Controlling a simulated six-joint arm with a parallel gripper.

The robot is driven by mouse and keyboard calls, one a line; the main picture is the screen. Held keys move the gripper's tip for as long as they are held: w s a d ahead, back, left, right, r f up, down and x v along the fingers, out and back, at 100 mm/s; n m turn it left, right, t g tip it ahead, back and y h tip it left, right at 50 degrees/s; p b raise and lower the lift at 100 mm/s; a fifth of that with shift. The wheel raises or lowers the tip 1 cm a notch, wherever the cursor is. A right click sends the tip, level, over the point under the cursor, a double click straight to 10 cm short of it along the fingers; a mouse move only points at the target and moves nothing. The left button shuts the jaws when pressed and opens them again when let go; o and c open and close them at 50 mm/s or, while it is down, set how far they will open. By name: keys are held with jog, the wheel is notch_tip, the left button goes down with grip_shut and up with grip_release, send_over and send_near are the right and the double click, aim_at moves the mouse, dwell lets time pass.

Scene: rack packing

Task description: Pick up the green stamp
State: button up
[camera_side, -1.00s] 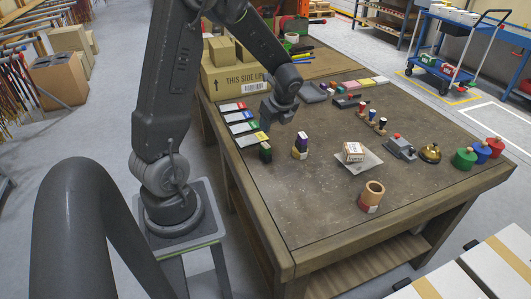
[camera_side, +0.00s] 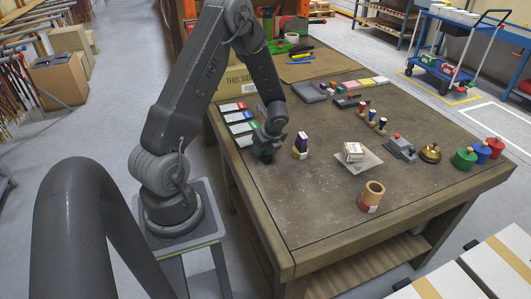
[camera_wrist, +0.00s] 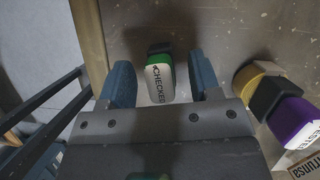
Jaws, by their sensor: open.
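The green stamp (camera_wrist: 160,80) has a white label reading "CHECKED" and stands on the table. In the wrist view it sits between the two fingers of my gripper (camera_wrist: 163,72), with a gap on both sides. In the side view my gripper (camera_side: 266,143) is low over the near-left part of the table and hides most of the green stamp. The gripper is open and holds nothing.
A purple stamp (camera_side: 301,143) stands close to the right of my gripper, also in the wrist view (camera_wrist: 293,117). Ink pads (camera_side: 238,128) lie behind to the left. A tape roll (camera_side: 371,196) and a small box (camera_side: 353,152) stand further right.

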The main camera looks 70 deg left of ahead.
jog(key=shift+x, duration=0.8)
jog(key=shift+r, duration=0.1)
jog(key=shift+c, duration=0.2)
jog(key=c, duration=1)
jog(key=shift+r, duration=0.1)
